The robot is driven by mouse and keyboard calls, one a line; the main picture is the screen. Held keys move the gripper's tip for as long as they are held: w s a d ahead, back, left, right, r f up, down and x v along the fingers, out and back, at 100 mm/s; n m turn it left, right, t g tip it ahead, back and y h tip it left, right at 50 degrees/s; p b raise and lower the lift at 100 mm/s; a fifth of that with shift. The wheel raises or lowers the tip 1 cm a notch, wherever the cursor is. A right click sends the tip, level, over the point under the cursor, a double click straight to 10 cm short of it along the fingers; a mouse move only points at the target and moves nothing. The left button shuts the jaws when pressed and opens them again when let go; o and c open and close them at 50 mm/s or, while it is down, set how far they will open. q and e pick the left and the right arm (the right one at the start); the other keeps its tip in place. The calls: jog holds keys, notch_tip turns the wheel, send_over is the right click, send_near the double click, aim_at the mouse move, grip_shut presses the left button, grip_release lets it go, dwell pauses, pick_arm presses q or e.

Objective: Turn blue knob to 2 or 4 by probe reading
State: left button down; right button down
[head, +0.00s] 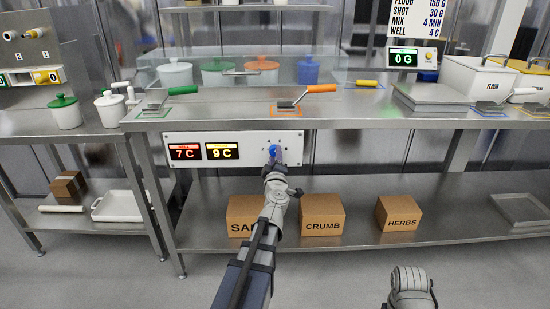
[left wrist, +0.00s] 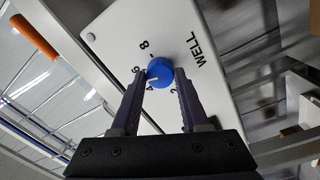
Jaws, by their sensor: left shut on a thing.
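The blue knob (head: 273,151) sits on a white panel (head: 245,139) under the bench's front edge. My left gripper (left wrist: 163,84) is shut on the knob (left wrist: 160,71), one finger on each side, in the left wrist view. The numbers 8, 6, 4 and 2 and the word WELL are printed around it. A pale mark on the knob appears to point near the 4. On the panel, a red display (head: 185,152) reads 7 C and a yellow display (head: 222,151) reads 9 C. My right arm shows at the bottom right; its gripper is out of sight.
A sign (head: 414,18) reads WELL 4 C on its last line. An orange-handled tool (head: 319,88) lies on the bench above the panel. A scale display (head: 404,58) reads 0 G. Boxes, including CRUMB (head: 322,227) and HERBS (head: 398,214), stand on the lower shelf.

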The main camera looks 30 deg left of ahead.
pick_arm(q)
jog(key=shift+r+n+g+p, duration=0.1)
jog(key=shift+n+g+p, duration=0.2)
jog(key=shift+n, duration=5.1)
jog(key=shift+r+n+g+p, duration=0.15)
jog(key=shift+n+p, duration=0.25)
jog(key=shift+n, duration=5)
jog(key=shift+f, duration=0.1)
jog(key=shift+c, duration=2)
grip_release()
jog(key=shift+s+d, duration=0.1)
